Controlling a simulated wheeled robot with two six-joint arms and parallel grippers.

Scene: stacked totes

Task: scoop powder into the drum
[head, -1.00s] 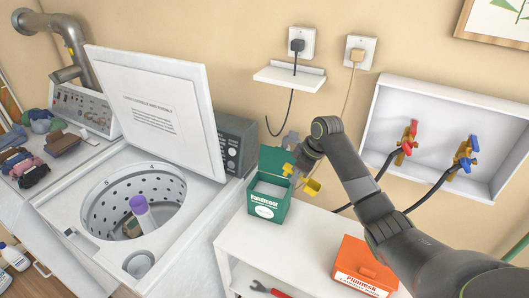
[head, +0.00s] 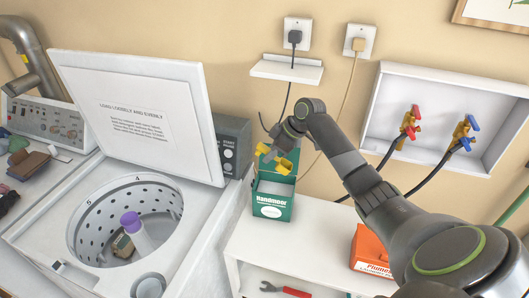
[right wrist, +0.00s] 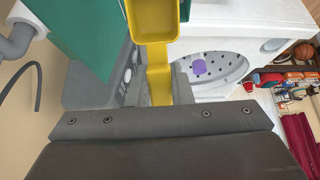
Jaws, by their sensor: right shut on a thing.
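My right gripper (head: 276,146) is shut on a yellow scoop (head: 283,165), just above the open green powder box (head: 270,203). A pale surface shows inside the box. In the right wrist view the scoop (right wrist: 155,60) sits between the fingers; I see no powder in the visible part of its bowl. The box's green side or lid (right wrist: 80,35) is left of it. The washer drum (head: 88,228) is open at the left, with a purple-capped agitator (head: 131,221) inside. The drum also shows in the right wrist view (right wrist: 232,62). My left gripper is out of view.
The washer lid (head: 140,110) stands raised between the drum and the wall. An orange box (head: 372,250) sits on the white shelf unit (head: 290,235), with a red-handled tool (head: 290,291) below. Cords and tap hoses hang behind my arm.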

